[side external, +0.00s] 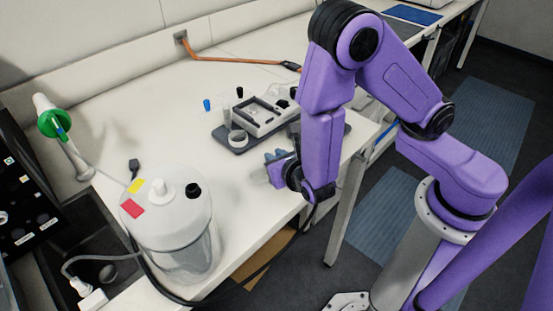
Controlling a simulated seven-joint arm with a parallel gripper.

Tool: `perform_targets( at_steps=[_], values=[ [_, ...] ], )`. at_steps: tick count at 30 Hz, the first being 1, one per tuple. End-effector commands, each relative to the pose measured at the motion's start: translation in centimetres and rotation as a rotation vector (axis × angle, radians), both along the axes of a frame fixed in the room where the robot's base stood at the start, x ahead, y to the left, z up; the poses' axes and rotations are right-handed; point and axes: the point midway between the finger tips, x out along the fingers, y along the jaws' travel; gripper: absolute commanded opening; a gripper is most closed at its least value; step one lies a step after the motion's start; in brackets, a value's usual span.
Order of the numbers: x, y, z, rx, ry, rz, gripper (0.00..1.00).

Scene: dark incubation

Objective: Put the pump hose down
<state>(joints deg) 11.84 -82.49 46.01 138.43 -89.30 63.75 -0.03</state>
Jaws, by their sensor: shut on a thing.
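A dark hose, which I take for the pump hose (270,264), runs from beside the large translucent bottle (181,240), dips past the table's front edge and rises to my wrist, where its upper end is hidden. My gripper (270,160) is low over the front right part of the white table (235,190), to the right of the bottle. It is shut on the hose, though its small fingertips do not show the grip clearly. I cannot tell whether they touch the table.
A dark tray (229,142) with a grey device, a white cup (238,138) and small vials stands just behind my gripper. A white stand with a green disc (47,125) is at the left. An orange cable (235,60) lies at the back. Table between bottle and tray is clear.

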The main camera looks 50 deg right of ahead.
Motion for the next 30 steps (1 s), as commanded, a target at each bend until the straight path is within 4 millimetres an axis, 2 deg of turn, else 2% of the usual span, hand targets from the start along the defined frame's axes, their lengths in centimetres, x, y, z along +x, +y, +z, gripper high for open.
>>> perform_targets(
  at_steps=[4, 14, 15, 17, 27, 30],
  values=[
    [-0.02, -0.04, -0.72, -0.001, 0.0, 0.0, 0.0],
    [-0.03, -0.03, -0.88, -0.001, 0.0, 0.0, 0.0],
    [-0.03, -0.03, -0.87, 0.0, 0.0, 0.0, 0.28],
    [-0.03, -0.02, -0.86, 0.0, 0.0, 0.001, 0.44],
    [-0.03, -0.03, -0.7, 0.001, 0.0, 0.0, 0.44],
    [-0.68, 0.37, -0.32, 0.002, 0.0, 0.004, 0.44]
  ],
)
